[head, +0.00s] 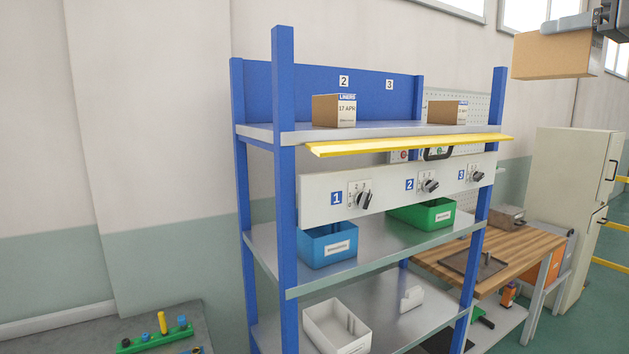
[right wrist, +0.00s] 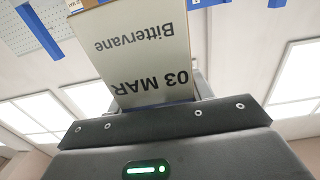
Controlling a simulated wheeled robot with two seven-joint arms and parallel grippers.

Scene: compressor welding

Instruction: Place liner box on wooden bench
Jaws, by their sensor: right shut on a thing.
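My right gripper (head: 598,22) is at the top right of the head view, shut on a brown cardboard liner box (head: 552,56) held high in the air. In the right wrist view the held box (right wrist: 145,60) shows a pale label reading "Bittervane" and "03 MAR", upside down. The wooden bench (head: 532,250) stands at the lower right of the head view, behind the shelf rack and well below the held box. A dark plate with an upright pin (head: 474,266) lies on the bench. My left gripper is not in view.
A blue-framed rack (head: 284,190) stands in the middle. Two liner boxes (head: 333,111) (head: 447,113) sit on its top shelf. Blue (head: 328,246) and green (head: 428,214) bins stand below. A metal box (head: 507,217) is at the bench's back. A pale cabinet (head: 570,200) stands right.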

